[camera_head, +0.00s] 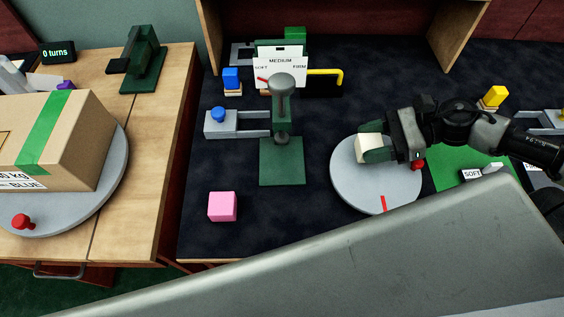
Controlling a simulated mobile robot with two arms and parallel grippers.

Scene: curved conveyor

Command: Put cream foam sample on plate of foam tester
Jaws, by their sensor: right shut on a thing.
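The cream foam sample (369,148) is between the fingers of my right gripper (372,150), which is shut on it. They are over the left part of a round grey turntable (350,185); I cannot tell whether the sample touches its surface. The foam tester (281,120) stands to the left, a dark green stand with a grey round head and a dial card (279,66) marked soft, medium and firm. Its square green plate (282,165) is bare. My left gripper is not in view.
A pink cube (222,206) lies left of the plate. A blue-knobbed grey slide (235,122) is beside the tester, and a yellow bent handle (328,74) is behind it. A green mat (450,170) lies right of the turntable. A cardboard box (70,140) sits far left.

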